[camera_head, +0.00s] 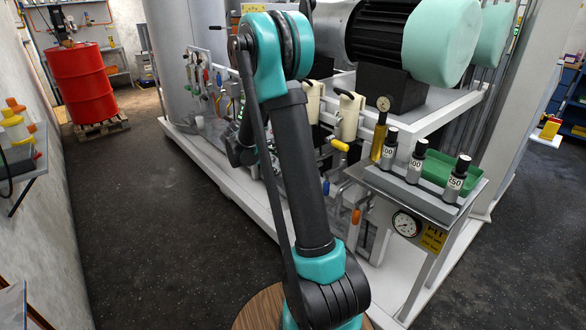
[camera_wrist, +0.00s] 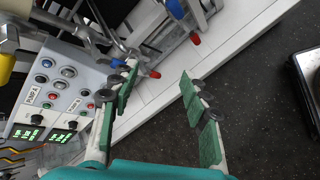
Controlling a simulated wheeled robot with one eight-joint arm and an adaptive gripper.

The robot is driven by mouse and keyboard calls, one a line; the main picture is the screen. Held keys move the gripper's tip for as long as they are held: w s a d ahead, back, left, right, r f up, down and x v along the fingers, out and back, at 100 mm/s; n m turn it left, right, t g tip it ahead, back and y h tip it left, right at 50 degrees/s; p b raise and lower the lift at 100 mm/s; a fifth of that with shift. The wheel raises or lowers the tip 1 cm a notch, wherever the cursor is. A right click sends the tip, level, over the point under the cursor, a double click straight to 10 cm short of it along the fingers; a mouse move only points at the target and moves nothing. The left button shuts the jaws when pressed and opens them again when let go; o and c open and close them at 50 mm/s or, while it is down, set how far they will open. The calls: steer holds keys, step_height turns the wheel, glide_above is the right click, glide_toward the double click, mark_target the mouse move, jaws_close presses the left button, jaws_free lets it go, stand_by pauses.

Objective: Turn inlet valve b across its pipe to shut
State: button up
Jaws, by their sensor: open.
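In the wrist view my gripper (camera_wrist: 158,82) is open, with two green-padded fingers apart and nothing between them. A valve handle with a red tip (camera_wrist: 155,74) is close to the left fingertip. Another red-tipped handle (camera_wrist: 196,39) stands further up, near a blue part (camera_wrist: 175,8) and metal pipes. I cannot read a label that tells which one is inlet valve b. In the head view my arm hides most of the piping, and the fingers cannot be made out.
A grey control panel (camera_wrist: 62,75) with buttons and green displays lies left of the fingers. A white skid edge (camera_wrist: 235,38) borders dark open floor. In the head view a shelf (camera_head: 400,185) with black-topped cylinders juts out right of my arm. A red drum (camera_head: 80,85) stands far left.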

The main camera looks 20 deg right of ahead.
steer(key=w+f+n+h, duration=0.3)
steer(key=w+f, duration=0.1)
steer(key=w, duration=0.3)
steer(key=w+f+n+h, duration=0.2)
steer(key=w+f, duration=0.2)
steer(key=w, duration=0.3)
steer(key=w+a+f+n+h, duration=0.2)
steer(key=w+f+n+h, duration=0.15)
steer(key=f, duration=0.55)
steer(key=shift+n+h, duration=0.35)
steer(key=shift+h, duration=0.1)
steer(key=d, duration=0.5)
steer(key=w+d, duration=0.1)
steer(key=d, duration=0.4)
steer(key=w+d, duration=0.1)
steer(key=d, duration=0.5)
steer(key=shift+w+r, duration=0.15)
steer(key=shift+w, duration=0.05)
jaws_close()
